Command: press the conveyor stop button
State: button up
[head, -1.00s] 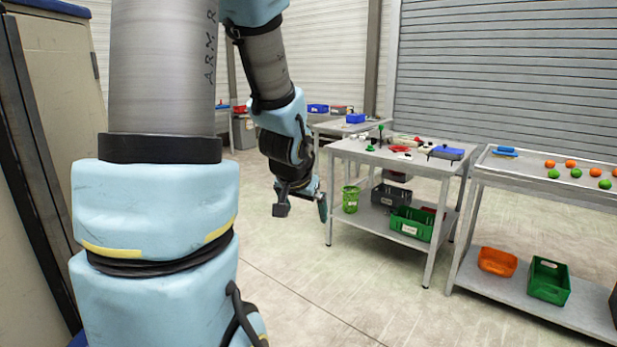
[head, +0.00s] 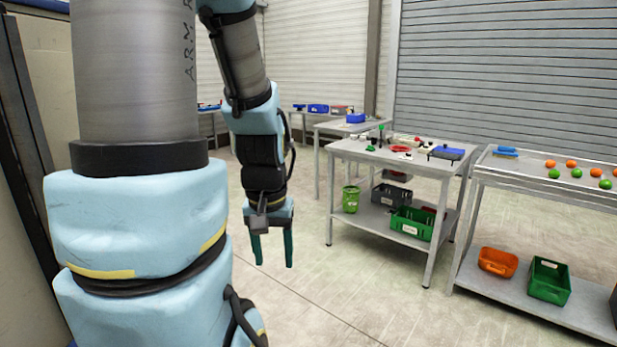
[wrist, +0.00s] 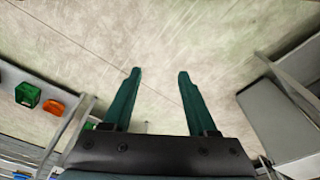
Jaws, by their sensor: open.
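My gripper (head: 274,264) hangs fingers down over bare floor, left of the tables in the head view. Its two green fingers are apart with nothing between them; the wrist view shows the gripper (wrist: 159,72) open over the floor too. I cannot make out a conveyor stop button in either view. Small red, green, white and blue items lie on the middle table (head: 350,150), too small to tell whether one is a button.
A right-hand table (head: 590,190) carries orange and green balls, with an orange bin (head: 498,262) and a green crate (head: 549,281) below. A green basket (head: 350,199) and another green crate (head: 412,223) sit under the middle table. The floor before the tables is clear.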

grip_shut()
dwell(1.2)
